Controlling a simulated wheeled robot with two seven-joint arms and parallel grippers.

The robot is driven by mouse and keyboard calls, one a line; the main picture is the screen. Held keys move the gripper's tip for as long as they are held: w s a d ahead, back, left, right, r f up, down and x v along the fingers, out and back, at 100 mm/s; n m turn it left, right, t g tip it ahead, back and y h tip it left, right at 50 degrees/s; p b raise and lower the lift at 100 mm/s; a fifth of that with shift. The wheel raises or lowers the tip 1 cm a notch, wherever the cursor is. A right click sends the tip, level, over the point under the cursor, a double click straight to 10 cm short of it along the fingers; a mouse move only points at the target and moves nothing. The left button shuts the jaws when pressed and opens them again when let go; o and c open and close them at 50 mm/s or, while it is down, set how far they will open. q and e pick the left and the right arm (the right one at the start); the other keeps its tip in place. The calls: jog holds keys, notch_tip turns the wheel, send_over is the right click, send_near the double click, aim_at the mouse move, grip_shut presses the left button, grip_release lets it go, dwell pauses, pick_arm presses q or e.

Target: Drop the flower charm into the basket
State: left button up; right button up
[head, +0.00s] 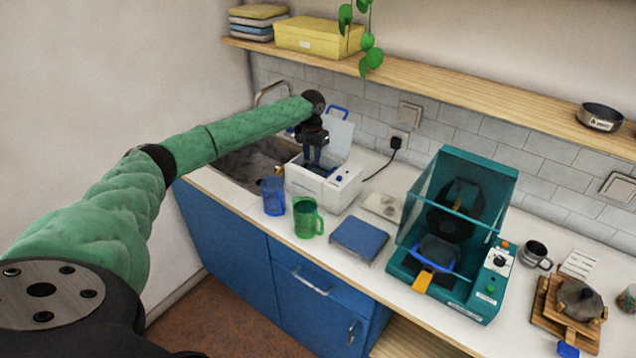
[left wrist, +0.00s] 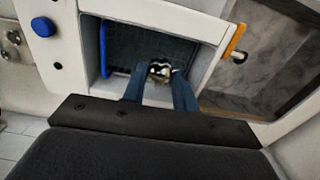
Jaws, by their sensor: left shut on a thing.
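My left gripper (head: 313,163) reaches down over the open top of the white machine (head: 325,190) by the sink. In the left wrist view its two blue fingers (left wrist: 160,78) are shut on a small shiny piece, the flower charm (left wrist: 160,69). Its shape is mostly hidden between the fingertips. Beneath it is the machine's dark opening, with what looks like a mesh basket (left wrist: 140,45) and a blue bar (left wrist: 103,48) along one side. I cannot tell the charm's exact height above the basket. My right gripper is not in view.
The machine's raised lid (head: 336,135) stands behind the gripper. A blue cup (head: 273,196) and a green mug (head: 306,218) stand in front. A blue pad (head: 359,239) lies to the right, then a teal machine (head: 450,245). The sink (head: 245,160) is at left.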

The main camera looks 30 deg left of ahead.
pick_arm(q)
jog(key=shift+f, duration=0.1)
jog(key=o, duration=1)
notch_tip(320, 180, up, 3)
jog(key=shift+f+b, duration=0.2)
jog(key=shift+b, duration=0.75)
notch_tip(320, 180, up, 4)
jog(key=shift+r+b, duration=0.25)
jog(key=shift+b, duration=0.55)
jog(key=shift+r, duration=0.35)
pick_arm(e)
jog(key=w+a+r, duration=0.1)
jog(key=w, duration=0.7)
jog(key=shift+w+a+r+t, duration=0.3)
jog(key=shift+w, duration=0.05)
